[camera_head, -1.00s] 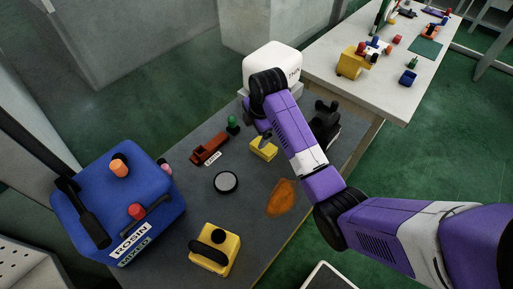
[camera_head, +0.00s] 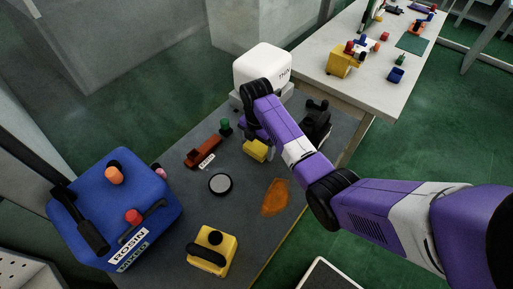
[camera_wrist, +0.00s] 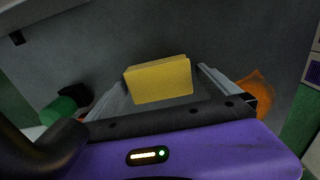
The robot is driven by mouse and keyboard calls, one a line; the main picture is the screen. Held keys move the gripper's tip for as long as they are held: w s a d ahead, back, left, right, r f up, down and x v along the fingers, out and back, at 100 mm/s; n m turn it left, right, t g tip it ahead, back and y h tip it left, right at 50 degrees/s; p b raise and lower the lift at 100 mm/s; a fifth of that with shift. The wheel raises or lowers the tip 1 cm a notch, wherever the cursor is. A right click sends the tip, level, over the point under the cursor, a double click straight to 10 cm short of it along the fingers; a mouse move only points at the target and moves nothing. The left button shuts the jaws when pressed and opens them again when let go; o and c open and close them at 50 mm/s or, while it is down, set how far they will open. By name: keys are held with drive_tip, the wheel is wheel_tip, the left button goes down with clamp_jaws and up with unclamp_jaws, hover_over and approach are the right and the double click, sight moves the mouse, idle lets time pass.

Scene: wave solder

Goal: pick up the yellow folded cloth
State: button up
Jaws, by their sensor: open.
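The yellow folded cloth (camera_head: 256,150) lies on the dark grey bench top, just below my wrist in the head view. In the wrist view the cloth (camera_wrist: 158,80) looks like a thick yellow block between my two fingers. My gripper (camera_wrist: 162,82) is open, with one finger on each side of the cloth and nothing clamped. I cannot tell whether either finger touches it. In the head view my wrist hides most of the fingers.
An orange patch (camera_head: 275,197) lies right of the cloth. A red-brown tool (camera_head: 203,151), green-topped item (camera_head: 226,127) and round black-rimmed tin (camera_head: 220,184) lie left. A white box (camera_head: 262,66) stands behind, a black device (camera_head: 317,118) right. A blue rosin container (camera_head: 115,210) and yellow case (camera_head: 211,251) stand nearer.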

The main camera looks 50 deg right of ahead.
drive_tip(key=shift+f, duration=0.25)
drive_tip(key=c, duration=1.3)
drive_tip(key=shift+r, duration=0.15)
